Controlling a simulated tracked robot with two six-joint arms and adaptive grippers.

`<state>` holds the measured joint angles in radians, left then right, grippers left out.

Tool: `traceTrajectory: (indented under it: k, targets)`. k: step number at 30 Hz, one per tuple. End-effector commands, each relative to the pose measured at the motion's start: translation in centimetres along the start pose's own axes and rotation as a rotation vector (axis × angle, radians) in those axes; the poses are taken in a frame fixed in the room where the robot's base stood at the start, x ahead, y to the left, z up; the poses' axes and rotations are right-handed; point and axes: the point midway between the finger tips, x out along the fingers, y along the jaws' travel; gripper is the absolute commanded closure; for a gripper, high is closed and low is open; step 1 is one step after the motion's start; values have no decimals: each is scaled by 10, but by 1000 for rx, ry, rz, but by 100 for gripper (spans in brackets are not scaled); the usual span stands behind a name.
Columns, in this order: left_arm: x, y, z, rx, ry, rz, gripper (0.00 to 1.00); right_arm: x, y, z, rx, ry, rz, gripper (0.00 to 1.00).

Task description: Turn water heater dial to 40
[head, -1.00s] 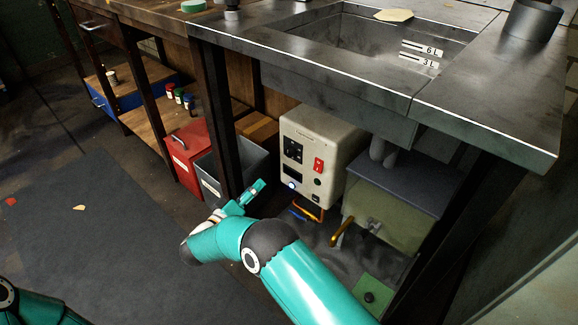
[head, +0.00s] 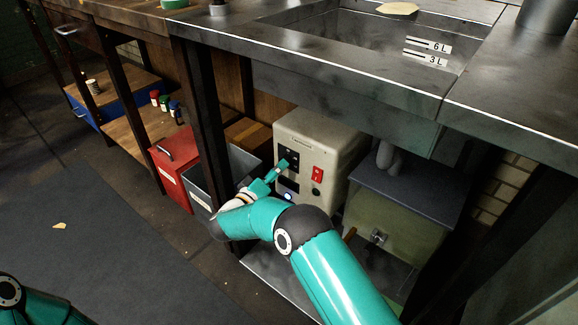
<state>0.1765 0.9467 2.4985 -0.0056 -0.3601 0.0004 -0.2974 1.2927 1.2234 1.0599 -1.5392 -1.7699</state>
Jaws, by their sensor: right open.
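The water heater (head: 333,146) is a cream box under the metal sink counter. Its front has a dark panel, a red switch (head: 317,174), a dark knob (head: 316,191) and a small lit round spot (head: 287,196) low on the left. I cannot read any numbers or tell which part is the temperature dial. My right gripper (head: 281,167) is open and empty, in front of the heater's left front side and covering part of the dark panel. I cannot tell whether it touches. My left arm (head: 35,305) shows only at the lower left corner; its gripper is out of view.
The sink counter (head: 300,50) overhangs the heater, with a dark table leg (head: 203,130) to its left. A grey bin (head: 235,165) and a red bin (head: 176,160) stand left. A greenish tank (head: 395,220) stands right. Open floor lies at the lower left.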

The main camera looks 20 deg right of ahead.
Motion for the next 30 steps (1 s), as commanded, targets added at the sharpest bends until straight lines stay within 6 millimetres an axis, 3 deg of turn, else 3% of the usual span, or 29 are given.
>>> traceTrajectory:
  k: [6,16,26,27,30]
  targets:
    - [5,-2,0,0,0,0,100,14,2,4,1,2,-1,40]
    - [5,-2,0,0,0,0,100,19,6,8,0,-5,3,41]
    - [5,-2,0,0,0,0,100,20,6,10,0,-8,4,96]
    - [5,-3,-1,-6,3,-1,100,10,1,3,2,-4,2,100]
    - [5,-2,0,0,0,0,100,17,5,8,2,-7,3,100]
